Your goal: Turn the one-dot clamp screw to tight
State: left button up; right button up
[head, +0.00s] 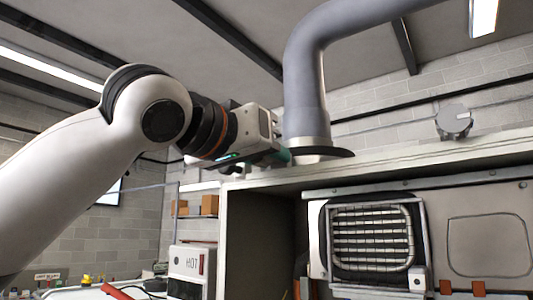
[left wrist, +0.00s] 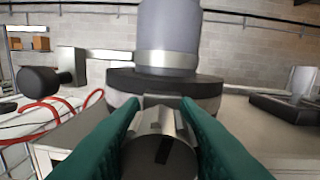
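A short metal clamp screw (left wrist: 160,135) with a dark slot or mark on its end shows in the left wrist view, at the dark collar (left wrist: 120,82) around the foot of the grey flue pipe (left wrist: 168,35). No dots can be made out on it. In the head view my left gripper (head: 282,156) reaches the left side of the collar (head: 322,152) under the pipe (head: 305,90); the screw is hidden there. My right gripper is not in view.
The pipe rises from the top of a grey cabinet (head: 440,163) holding a heater with a grille (head: 372,240). A round metal fitting (head: 454,122) stands at the right on top. A box marked HOT (head: 190,265) is at the left. A black knob (left wrist: 38,80) lies left of the collar.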

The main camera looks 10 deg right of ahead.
pick_arm(q)
jog(key=shift+c, duration=0.9)
jog(key=shift+m, duration=3.4)
jog(key=o, duration=1)
